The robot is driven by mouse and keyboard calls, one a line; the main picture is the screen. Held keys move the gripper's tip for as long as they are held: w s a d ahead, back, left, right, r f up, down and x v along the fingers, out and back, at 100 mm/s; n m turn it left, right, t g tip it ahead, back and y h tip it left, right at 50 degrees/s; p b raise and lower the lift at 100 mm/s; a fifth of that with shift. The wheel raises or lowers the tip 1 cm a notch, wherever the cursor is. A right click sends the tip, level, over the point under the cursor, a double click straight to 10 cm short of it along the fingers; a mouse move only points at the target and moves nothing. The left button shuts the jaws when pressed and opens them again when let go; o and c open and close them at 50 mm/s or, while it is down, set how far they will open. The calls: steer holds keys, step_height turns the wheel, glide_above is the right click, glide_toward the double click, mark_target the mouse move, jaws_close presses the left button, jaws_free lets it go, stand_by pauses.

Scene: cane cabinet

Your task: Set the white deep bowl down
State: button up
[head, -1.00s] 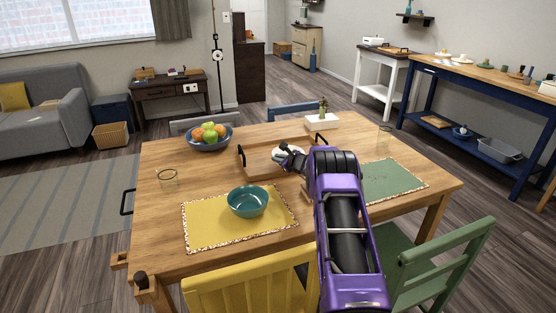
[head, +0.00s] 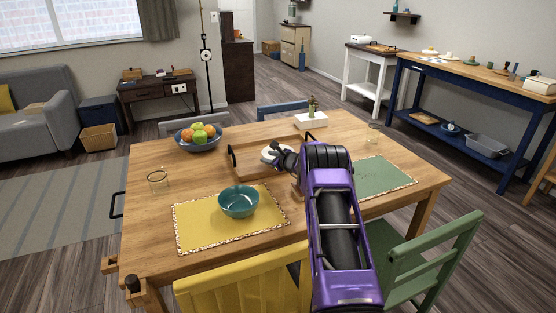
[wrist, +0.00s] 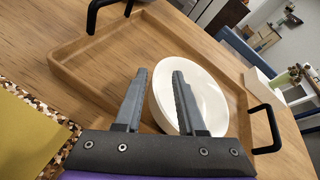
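The white deep bowl (wrist: 205,95) shows in the wrist view at the right part of the wooden tray (wrist: 105,65). It appears to stand on the tray floor, though its underside is hidden. My gripper (wrist: 159,72) is at the bowl's near left side. Its fingers are apart, with the bowl's left rim between them; the right finger overlaps the bowl's inside and I see no finger clearly pressing on the wall. In the head view the bowl (head: 270,153) is partly hidden by my gripper (head: 280,153), over the tray (head: 240,170) on the table.
A teal bowl (head: 238,202) sits on the yellow placemat (head: 192,229). A fruit bowl (head: 198,144) stands behind left, and a white planter (head: 311,120) behind the tray. Glasses stand at left (head: 157,181) and right (head: 373,133). The green placemat (head: 383,178) is bare.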

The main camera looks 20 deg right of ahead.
steer(key=v, duration=1.1)
steer(key=shift+s, duration=0.2)
